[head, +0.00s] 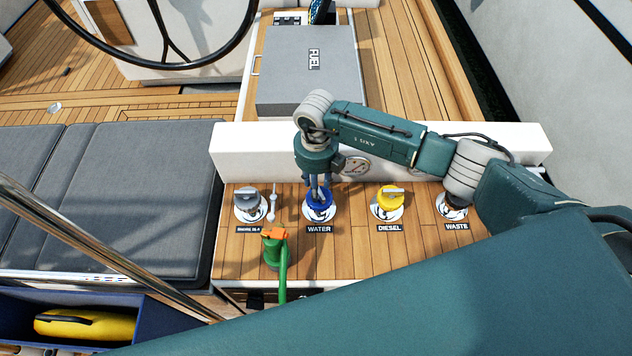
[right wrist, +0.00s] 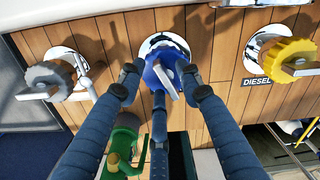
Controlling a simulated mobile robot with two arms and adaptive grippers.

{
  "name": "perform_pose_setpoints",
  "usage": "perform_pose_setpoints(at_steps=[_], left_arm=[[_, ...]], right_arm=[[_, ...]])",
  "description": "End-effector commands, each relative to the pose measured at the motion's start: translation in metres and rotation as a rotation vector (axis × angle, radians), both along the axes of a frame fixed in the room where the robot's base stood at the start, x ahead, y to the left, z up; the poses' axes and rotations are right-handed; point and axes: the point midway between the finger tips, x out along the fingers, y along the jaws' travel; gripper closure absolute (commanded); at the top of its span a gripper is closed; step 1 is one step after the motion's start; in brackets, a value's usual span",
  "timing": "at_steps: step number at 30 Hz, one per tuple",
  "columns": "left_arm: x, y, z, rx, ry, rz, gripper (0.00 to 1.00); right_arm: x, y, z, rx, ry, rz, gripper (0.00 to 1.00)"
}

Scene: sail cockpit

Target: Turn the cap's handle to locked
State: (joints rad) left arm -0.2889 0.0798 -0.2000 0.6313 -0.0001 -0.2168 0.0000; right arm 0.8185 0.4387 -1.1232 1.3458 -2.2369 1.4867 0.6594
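The blue cap (head: 319,201) sits on its round chrome fitting above the WATER label (head: 319,229). In the right wrist view the blue cap (right wrist: 168,68) carries a silver handle (right wrist: 166,82), which slants down to the right. My right gripper (head: 319,187) is over this cap, pointing down at it. In the right wrist view its fingers (right wrist: 159,80) are spread, one on each side of the handle and one below. I see gaps between fingers and handle; contact with the cap's rim is unclear. My left gripper is not in view.
A green hose (head: 279,256) with an orange part stands in front. A white ledge (head: 245,150) runs behind.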

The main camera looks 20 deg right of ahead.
Motion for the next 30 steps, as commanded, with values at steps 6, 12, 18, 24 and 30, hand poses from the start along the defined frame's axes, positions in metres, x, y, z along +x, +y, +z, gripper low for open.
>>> perform_pose_setpoints(at_steps=[6, 12, 18, 24, 30], left_arm=[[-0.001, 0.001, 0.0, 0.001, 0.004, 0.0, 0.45], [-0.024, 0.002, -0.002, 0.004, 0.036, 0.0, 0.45], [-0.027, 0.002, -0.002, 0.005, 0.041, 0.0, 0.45], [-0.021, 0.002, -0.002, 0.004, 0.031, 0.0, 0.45], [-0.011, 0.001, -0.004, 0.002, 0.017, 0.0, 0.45]], right_arm=[[0.0, 0.001, -0.003, 0.001, -0.001, 0.001, 0.65], [0.0, 0.001, -0.003, 0.001, 0.0, 0.001, 0.87], [0.0, 0.001, -0.003, 0.001, 0.0, 0.001, 1.0], [0.0, 0.0, -0.003, 0.001, -0.001, -0.018, 1.0], [0.001, -0.001, -0.003, 0.001, -0.001, -0.099, 1.0]])
